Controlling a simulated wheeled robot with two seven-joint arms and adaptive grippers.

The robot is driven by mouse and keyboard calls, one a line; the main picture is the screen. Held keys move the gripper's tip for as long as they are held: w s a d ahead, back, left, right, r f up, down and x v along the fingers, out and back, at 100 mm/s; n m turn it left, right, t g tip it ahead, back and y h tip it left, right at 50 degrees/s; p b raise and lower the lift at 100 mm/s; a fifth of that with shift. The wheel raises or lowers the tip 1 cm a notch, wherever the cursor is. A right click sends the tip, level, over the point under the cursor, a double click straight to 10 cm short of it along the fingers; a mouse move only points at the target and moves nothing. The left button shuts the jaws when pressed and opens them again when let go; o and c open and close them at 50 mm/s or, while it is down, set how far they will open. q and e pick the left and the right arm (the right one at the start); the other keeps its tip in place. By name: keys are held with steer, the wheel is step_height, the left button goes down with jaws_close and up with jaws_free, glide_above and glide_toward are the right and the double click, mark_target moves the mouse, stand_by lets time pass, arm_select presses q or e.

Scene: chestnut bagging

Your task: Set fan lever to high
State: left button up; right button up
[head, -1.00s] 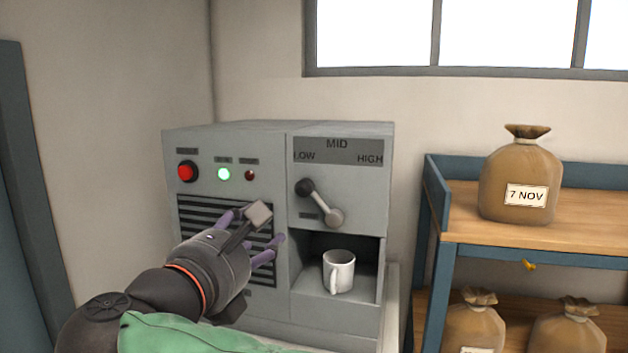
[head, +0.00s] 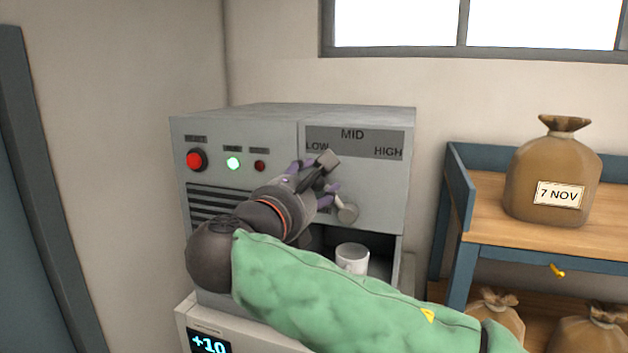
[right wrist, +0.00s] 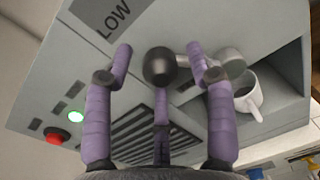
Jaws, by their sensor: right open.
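The fan lever is on the grey machine's front (head: 368,188), under a plate marked LOW, MID and HIGH (head: 353,141). In the right wrist view the black knob (right wrist: 160,66) appears between the two spread purple fingers of my right gripper (right wrist: 159,52), near the LOW mark. The fingers are open, not closed on it; I cannot tell whether they touch it. My left gripper is not in view.
A white mug (head: 352,258) stands in the recess below the lever. A red button (head: 196,160) and a lit green lamp (head: 233,163) are at the machine's upper left. A shelf (head: 478,195) with brown sacks (head: 553,172) stands to the right.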

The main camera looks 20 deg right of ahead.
steer(key=shift+w+d+f, duration=0.1)
steer(key=shift+w+d, duration=0.35)
steer(key=shift+w, duration=0.1)
steer(key=shift+s+a, duration=0.1)
steer(key=shift+c, duration=0.3)
jaws_close()
